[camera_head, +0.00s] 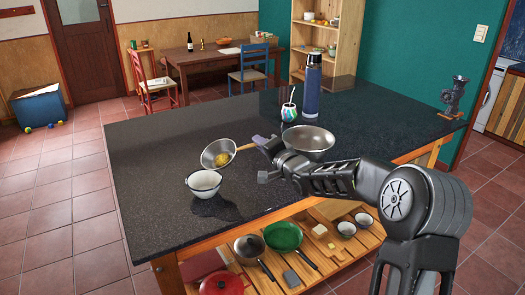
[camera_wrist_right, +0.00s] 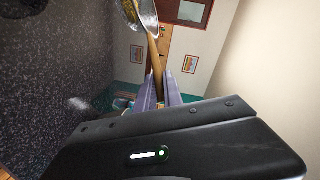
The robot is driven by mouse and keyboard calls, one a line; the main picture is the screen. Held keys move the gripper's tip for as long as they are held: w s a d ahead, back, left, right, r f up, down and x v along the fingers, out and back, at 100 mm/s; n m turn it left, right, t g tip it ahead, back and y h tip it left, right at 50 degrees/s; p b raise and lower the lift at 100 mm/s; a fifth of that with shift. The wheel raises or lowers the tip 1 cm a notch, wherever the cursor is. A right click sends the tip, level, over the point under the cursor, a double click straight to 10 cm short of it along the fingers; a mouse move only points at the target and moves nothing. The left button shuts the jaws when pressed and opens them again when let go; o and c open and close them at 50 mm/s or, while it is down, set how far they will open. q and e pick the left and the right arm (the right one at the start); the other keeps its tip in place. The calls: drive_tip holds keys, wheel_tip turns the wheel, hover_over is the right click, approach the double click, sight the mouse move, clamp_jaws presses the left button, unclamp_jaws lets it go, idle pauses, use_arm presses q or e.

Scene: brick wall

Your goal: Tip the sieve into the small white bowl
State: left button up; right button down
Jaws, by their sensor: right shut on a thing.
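The sieve (camera_head: 209,148) is a round metal bowl with a wooden handle (camera_head: 245,147), and something yellow lies inside it. My right gripper (camera_head: 262,144) is shut on the handle. The sieve looks tilted, its mouth towards the left, above and just behind the small white bowl (camera_head: 204,188). The bowl stands upright on the dark counter; its inside looks pale. In the right wrist view, the handle runs between the fingers (camera_wrist_right: 160,92), and the sieve's metal edge (camera_wrist_right: 148,14) shows at the top. My left gripper is not in view.
A larger metal bowl (camera_head: 308,139) stands close behind my right gripper. A mate cup (camera_head: 289,111) and a blue flask (camera_head: 312,88) stand farther back. A grinder (camera_head: 454,95) is at the far right corner. The left part of the counter (camera_head: 150,160) is clear.

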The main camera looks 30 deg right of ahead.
drive_tip(key=s+a+r+n+t+b, duration=0.1)
drive_tip(key=a+n+b, duration=0.2)
drive_tip(key=a+n, duration=0.3)
drive_tip(key=s+a+r+n+t+y+b, duration=0.1)
drive_tip(key=s+a+r+n+b, duration=0.1)
drive_tip(key=a+n, duration=0.4)
drive_tip(key=s+a+r+n+t+b, duration=0.1)
drive_tip(key=s+a+n+b, duration=0.1)
drive_tip(key=a+n+b, duration=0.2)
drive_tip(key=shift+s+a+r+n+y, duration=0.35)
drive_tip(key=shift+a+n, duration=0.65)
drive_tip(key=shift+a, duration=1.35)
idle(0.7)
drive_tip(key=shift+w, duration=0.1)
